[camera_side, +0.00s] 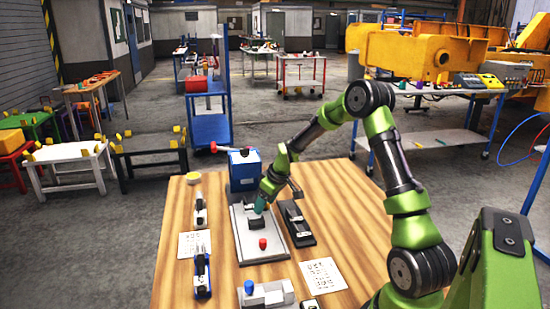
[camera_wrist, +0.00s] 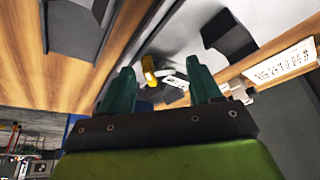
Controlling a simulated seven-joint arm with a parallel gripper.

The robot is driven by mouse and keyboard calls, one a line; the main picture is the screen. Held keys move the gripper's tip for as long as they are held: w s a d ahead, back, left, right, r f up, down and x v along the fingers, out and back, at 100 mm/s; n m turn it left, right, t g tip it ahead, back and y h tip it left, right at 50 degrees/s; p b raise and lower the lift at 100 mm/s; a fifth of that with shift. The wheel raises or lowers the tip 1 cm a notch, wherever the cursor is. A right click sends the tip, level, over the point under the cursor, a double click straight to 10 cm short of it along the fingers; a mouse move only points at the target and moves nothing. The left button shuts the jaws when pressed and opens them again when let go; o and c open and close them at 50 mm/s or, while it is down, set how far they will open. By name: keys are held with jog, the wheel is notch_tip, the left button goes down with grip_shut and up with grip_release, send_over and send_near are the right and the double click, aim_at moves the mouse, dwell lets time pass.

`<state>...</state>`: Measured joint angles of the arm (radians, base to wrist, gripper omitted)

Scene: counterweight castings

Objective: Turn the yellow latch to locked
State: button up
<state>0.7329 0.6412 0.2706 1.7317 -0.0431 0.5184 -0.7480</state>
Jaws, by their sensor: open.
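In the wrist view a small yellow piece (camera_wrist: 149,70), which looks like the latch, shows between and beyond my fingertips. I cannot tell its turn position. In the side view I cannot make out the latch; my gripper may hide it. My gripper (camera_wrist: 163,85) has two teal fingers spread apart with nothing between them. In the side view my gripper (camera_side: 259,205) points down over a grey metal plate (camera_side: 272,254), close to a dark block on it. I cannot tell whether it touches anything.
A red knob (camera_side: 263,243) stands on the plate's front part. A blue machine (camera_side: 243,166) with a red-tipped handle stands behind. A dark fixture (camera_side: 297,222) lies to the right, clamps (camera_side: 201,272) to the left. A blue-knobbed device (camera_side: 266,293) is in front. Bare wood (camera_side: 345,225) lies at right.

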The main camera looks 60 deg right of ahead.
jog(key=c, duration=1)
jog(key=shift+a+m+h, duration=0.1)
jog(key=shift+m+h, duration=0.2)
jog(key=shift+m, duration=0.5)
jog(key=shift+c, duration=0.2)
jog(key=o, duration=1)
jog(key=shift+o, duration=0.2)
jog(key=shift+r, duration=0.1)
jog(key=v, duration=1.6)
jog(key=shift+r, duration=0.35)
